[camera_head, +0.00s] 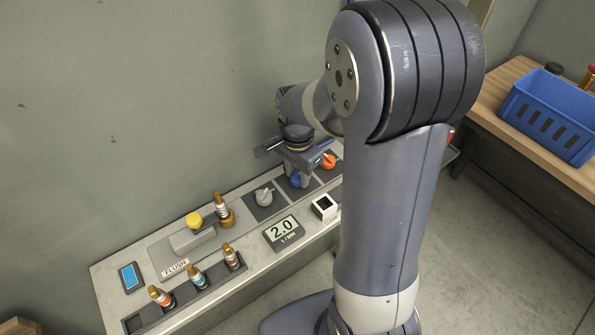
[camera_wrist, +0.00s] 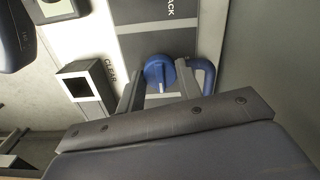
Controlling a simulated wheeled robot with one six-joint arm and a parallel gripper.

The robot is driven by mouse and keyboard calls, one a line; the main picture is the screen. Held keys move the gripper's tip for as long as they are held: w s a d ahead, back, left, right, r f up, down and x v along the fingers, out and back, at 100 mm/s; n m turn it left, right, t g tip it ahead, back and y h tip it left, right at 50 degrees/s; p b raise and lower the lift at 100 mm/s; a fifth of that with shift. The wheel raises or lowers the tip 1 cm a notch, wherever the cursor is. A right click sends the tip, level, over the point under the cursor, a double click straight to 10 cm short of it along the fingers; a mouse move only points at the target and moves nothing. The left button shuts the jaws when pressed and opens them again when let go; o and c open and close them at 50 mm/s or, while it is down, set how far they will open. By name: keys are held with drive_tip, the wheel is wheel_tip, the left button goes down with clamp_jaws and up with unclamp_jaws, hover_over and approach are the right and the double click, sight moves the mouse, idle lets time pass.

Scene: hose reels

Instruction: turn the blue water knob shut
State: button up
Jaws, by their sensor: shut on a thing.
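The blue water knob (camera_head: 296,180) is on the sloped panel, between a grey knob and an orange knob. In the wrist view the round blue knob (camera_wrist: 157,70) has a pale mark on its face. My gripper (camera_head: 298,170) is over the knob from above and hides part of it. In the wrist view the two fingers of my gripper (camera_wrist: 159,80) lie on either side of the knob, shut on it. The knob's underside and exact angle are hard to tell.
The grey knob (camera_head: 264,196) and orange knob (camera_head: 328,161) stand close on either side. A display reading 2.0 (camera_head: 283,229), a white-framed box (camera_head: 324,207) and several brass fittings share the panel. A blue curved pipe (camera_wrist: 207,78) is right beside the fingers. A blue crate (camera_head: 550,115) sits on a bench.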

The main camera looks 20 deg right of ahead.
drive_tip(key=shift+c, duration=1)
drive_tip(key=n, duration=0.4)
drive_tip(key=shift+n, duration=0.3)
drive_tip(key=n, duration=0.4)
drive_tip(key=shift+n, duration=0.3)
drive_tip(key=n, duration=0.4)
drive_tip(key=shift+n, duration=2.4)
